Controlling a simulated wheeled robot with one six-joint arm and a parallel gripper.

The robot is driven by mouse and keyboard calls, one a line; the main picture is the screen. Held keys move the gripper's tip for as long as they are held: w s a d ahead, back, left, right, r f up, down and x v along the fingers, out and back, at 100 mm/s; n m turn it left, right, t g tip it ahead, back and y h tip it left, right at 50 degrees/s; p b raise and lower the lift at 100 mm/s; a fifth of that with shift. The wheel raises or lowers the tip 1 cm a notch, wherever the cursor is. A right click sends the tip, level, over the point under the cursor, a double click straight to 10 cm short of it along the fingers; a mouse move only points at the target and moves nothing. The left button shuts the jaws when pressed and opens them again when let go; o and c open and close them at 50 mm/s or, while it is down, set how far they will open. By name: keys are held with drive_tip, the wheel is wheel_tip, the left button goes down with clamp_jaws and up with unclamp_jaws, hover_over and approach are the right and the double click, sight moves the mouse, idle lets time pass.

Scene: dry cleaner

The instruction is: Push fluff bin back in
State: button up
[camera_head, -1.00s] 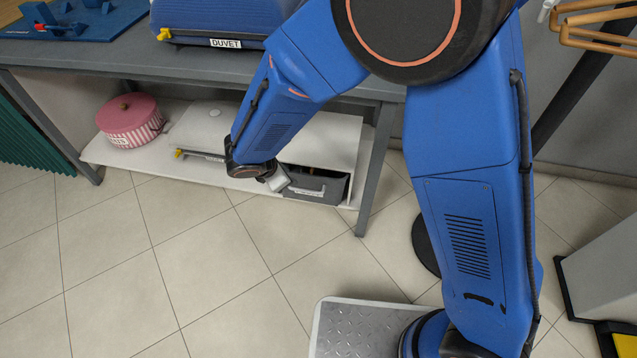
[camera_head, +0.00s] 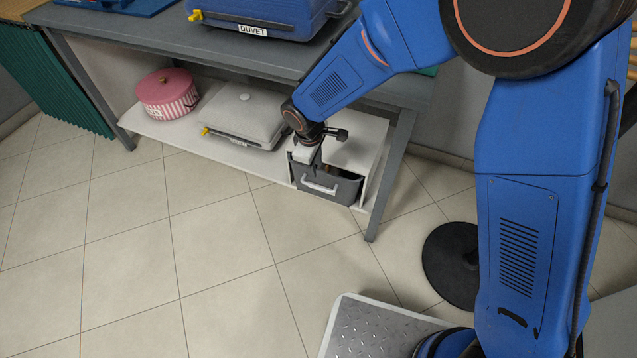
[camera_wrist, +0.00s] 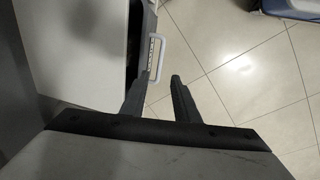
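The fluff bin (camera_head: 345,189) is a dark grey drawer with a pale handle (camera_head: 320,187), low in a white housing under the table. Its open top shows a little, so it stands partly out of the housing. Something brownish shows inside. The bin (camera_wrist: 148,28) and its handle (camera_wrist: 154,56) also show in the wrist view, beyond my fingers. My gripper (camera_wrist: 159,79) is open, with a clear gap between its fingers and nothing held. In the head view my gripper (camera_head: 312,157) is over the bin's left end and hides part of it. I cannot tell whether it touches.
A pale lidded case (camera_head: 240,112) and a pink striped round box (camera_head: 168,95) stand on the low shelf to the left. A blue case labelled DUVET (camera_head: 262,14) sits on the table above. A table leg (camera_head: 390,180) stands right of the bin. The tiled floor in front is clear.

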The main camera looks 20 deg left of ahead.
sight(318, 188)
drive_tip(key=f, duration=0.4)
drive_tip(key=w+f, duration=0.1)
drive_tip(key=f, duration=0.3)
drive_tip(key=w+f, duration=0.1)
drive_tip(key=f, duration=0.3)
drive_tip(key=shift+w, duration=0.1)
clamp_jaws()
